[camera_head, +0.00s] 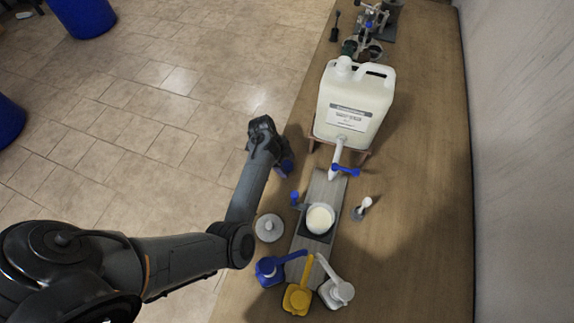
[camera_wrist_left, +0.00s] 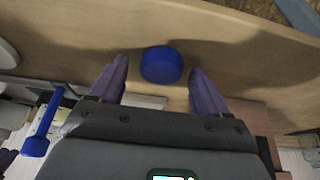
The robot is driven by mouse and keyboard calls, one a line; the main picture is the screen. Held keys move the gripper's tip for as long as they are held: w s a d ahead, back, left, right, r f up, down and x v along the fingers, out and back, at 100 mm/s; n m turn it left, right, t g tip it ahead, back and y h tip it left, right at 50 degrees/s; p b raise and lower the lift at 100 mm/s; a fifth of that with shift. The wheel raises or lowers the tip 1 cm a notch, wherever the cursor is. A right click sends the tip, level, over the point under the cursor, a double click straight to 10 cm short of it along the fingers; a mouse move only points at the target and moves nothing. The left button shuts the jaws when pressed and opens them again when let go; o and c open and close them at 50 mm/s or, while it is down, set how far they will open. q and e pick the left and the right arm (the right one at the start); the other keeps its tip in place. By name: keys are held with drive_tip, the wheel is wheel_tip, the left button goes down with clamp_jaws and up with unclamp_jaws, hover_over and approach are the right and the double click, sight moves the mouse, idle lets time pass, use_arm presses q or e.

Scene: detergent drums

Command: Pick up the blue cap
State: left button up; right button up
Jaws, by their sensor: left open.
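The blue cap (camera_wrist_left: 161,64) is a short round blue piece on the wooden table, seen in the left wrist view. It shows in the gap between the two fingers of my left gripper (camera_wrist_left: 157,88), near and a little beyond their tips. The fingers are apart and nothing is held. In the head view my left gripper (camera_head: 286,165) is at the table's left edge, left of the white jug. There I cannot clearly tell the cap from the fingers. My right gripper is not in view.
A large white jug (camera_head: 355,104) with a spout and blue tap (camera_head: 345,170) stands right of my gripper. Below it is a grey stand with a white-filled container (camera_head: 320,218). The table's right side is clear.

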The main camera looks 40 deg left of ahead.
use_arm(q)
drive_tip(key=c, duration=1.1)
drive_tip(key=shift+r, duration=0.1)
